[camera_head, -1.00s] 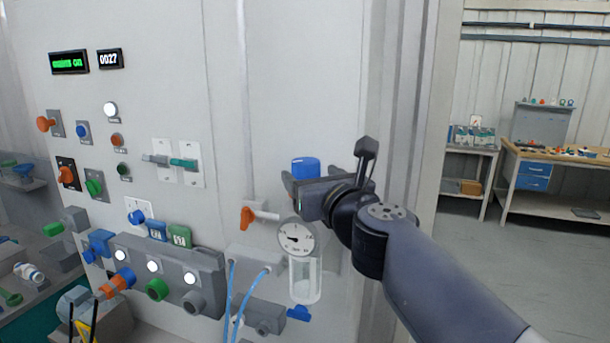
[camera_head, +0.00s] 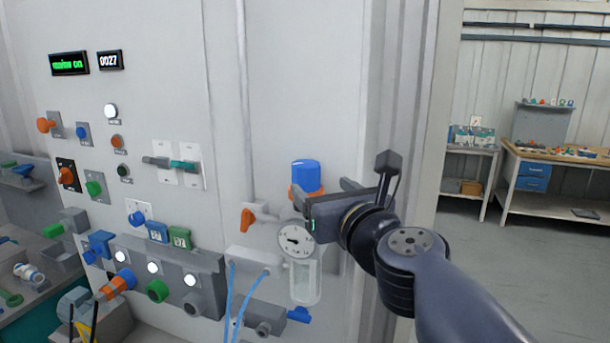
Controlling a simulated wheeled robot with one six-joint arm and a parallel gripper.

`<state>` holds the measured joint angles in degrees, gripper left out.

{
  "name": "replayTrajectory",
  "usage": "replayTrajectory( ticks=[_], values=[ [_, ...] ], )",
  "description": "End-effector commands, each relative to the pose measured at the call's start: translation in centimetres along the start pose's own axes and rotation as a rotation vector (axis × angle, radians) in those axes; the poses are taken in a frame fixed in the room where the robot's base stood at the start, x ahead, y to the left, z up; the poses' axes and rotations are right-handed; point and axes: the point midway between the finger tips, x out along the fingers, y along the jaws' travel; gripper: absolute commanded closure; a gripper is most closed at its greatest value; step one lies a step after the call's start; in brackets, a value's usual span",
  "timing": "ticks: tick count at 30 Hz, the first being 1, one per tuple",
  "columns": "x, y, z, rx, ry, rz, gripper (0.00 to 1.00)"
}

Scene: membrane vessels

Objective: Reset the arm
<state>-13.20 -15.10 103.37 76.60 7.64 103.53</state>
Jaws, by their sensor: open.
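My gripper (camera_head: 322,190) is in front of the grey wall panel, right of the middle of the view, with my arm coming in from the lower right. Its jaws are open and point toward the panel, with nothing seen between them. A blue cap on an orange base (camera_head: 306,177) is on the panel just beyond and left of the gripper. A round white gauge (camera_head: 295,239) over a clear cylinder sits just below and left of the gripper. The gripper body overlaps the gauge's right edge in the picture.
An orange-handled valve (camera_head: 249,219) and two blue hoses (camera_head: 231,295) are left of the gauge. A grey manifold (camera_head: 165,270) with knobs and several switches fill the panel's left part. To the right, the floor (camera_head: 480,255) is open, with a workbench (camera_head: 555,155) at the back.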

Motion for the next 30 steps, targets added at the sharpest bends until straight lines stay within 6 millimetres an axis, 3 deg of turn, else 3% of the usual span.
replayTrajectory(
  ticks=[16,30],
  values=[
    [7.7,0.0,-0.2,0.0,0.001,-0.001,0.31],
    [7.4,0.4,0.0,0.0,0.001,-0.197,0.31]
  ],
)
